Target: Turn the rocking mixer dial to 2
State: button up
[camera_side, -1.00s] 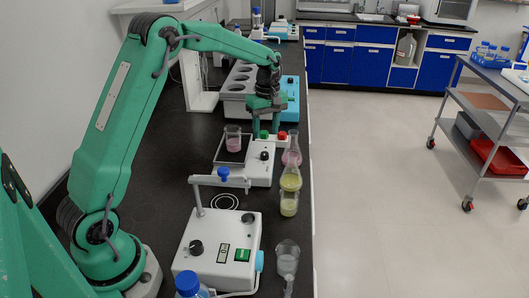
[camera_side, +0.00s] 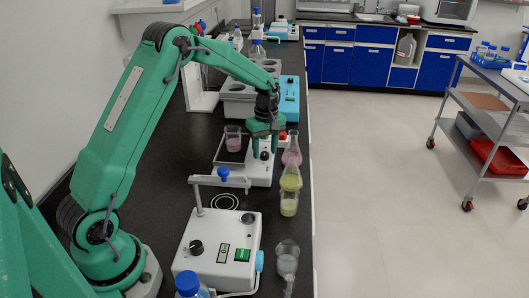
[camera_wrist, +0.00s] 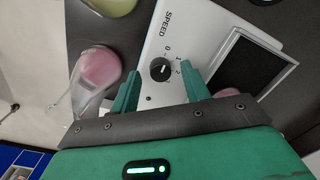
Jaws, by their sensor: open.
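The rocking mixer (camera_side: 262,173) is a white box with a dark platform and stands on the black bench. In the wrist view its black dial (camera_wrist: 160,69) sits under the word SPEED, with 0, 1 and 2 printed around it. A pale mark shows on the dial, but I cannot tell surely which number it points to. My gripper (camera_wrist: 163,73) is open, with one finger on each side of the dial and gaps between. In the side view my gripper (camera_side: 265,150) is low over the mixer, around the dial, which it partly hides.
A beaker of pink liquid (camera_side: 234,144) stands at the mixer's platform. A pink flask (camera_side: 292,158), a yellow flask (camera_side: 291,179) and a yellow beaker (camera_side: 289,205) stand close along the bench's right edge. A white stirrer device (camera_side: 219,250) stands nearer the camera.

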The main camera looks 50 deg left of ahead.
jog(key=shift+f, duration=0.35)
jog(key=shift+c, duration=0.5)
jog(key=c, duration=0.9)
